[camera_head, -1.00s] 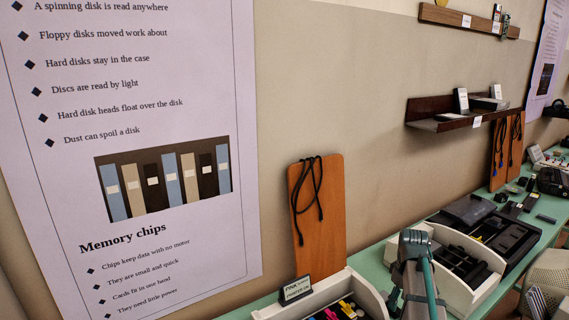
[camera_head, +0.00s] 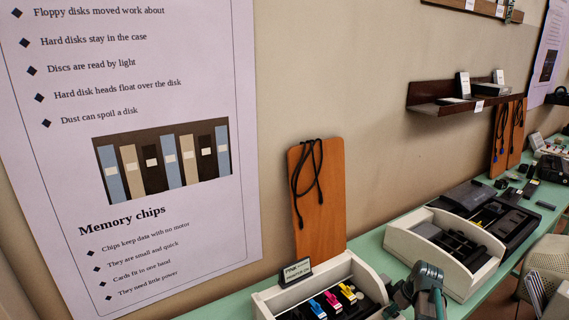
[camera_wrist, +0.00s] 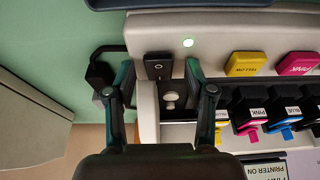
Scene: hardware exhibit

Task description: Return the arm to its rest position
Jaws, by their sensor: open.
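My gripper (camera_wrist: 159,72) is open in the wrist view, its two dark fingers apart with nothing held between them. It hangs over the left end of a pale printer housing (camera_wrist: 212,20). A black switch plate (camera_wrist: 158,66) and a small white knob (camera_wrist: 170,98) show between the fingers. I cannot tell whether the fingertips touch the housing. In the head view my grey-green arm end (camera_head: 427,285) is low, by the right side of the printer (camera_head: 345,272); its fingers are not clear there.
Yellow, pink and blue cartridges (camera_wrist: 285,120) sit right of my gripper. A black plug (camera_wrist: 100,75) is to its left. In the head view, a white open bin (camera_head: 440,245) stands close behind my arm; a wooden board (camera_head: 330,200) leans on the wall.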

